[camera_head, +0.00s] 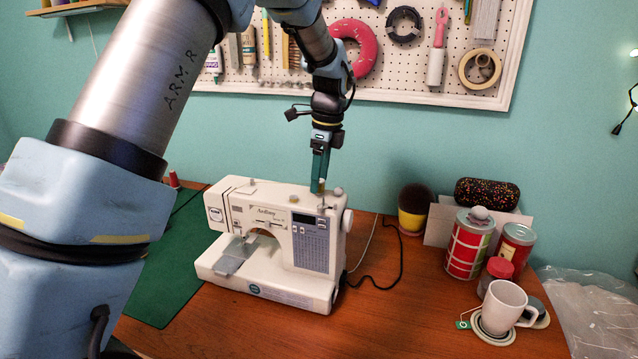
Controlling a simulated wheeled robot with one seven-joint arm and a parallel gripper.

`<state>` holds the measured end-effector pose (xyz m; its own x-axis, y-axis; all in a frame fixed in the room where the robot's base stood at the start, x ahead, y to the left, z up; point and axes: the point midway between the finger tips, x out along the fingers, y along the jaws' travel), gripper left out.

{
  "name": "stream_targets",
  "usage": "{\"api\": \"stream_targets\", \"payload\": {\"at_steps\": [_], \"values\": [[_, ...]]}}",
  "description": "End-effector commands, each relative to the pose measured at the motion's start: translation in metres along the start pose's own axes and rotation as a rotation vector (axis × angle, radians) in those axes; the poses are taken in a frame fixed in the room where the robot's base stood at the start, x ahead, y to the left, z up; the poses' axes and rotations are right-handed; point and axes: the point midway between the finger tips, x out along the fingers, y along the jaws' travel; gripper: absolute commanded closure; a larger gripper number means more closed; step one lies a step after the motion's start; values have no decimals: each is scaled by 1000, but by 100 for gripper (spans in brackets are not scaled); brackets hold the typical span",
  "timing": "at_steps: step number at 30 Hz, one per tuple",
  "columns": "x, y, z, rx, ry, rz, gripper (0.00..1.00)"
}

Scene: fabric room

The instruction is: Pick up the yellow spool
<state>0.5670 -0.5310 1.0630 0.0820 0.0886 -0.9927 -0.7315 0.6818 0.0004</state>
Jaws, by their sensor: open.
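My gripper (318,186) points straight down, its teal fingers just above the top right of the white sewing machine (270,240). A small pale yellowish piece, likely the yellow spool (322,187), shows at the fingertips, on top of the machine. It is mostly hidden by the fingers, and I cannot tell whether they touch it. The jaws are open, though the gap between the fingers is hard to see from this side.
A red spool (173,179) stands at the left on the green mat (165,280). A yellow-and-black pot (412,215), tins (468,245) and a white mug (503,308) stand to the right. A pegboard (400,80) hangs behind my arm.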

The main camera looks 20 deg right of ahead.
Motion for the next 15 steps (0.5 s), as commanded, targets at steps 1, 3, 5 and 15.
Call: {"api": "stream_targets", "payload": {"at_steps": [1,3,5,15], "values": [[0,0,0,0,0,0,31],[0,0,0,0,0,-1,31],[0,0,0,0,0,-1,31],[0,0,0,0,0,-1,69]]}}
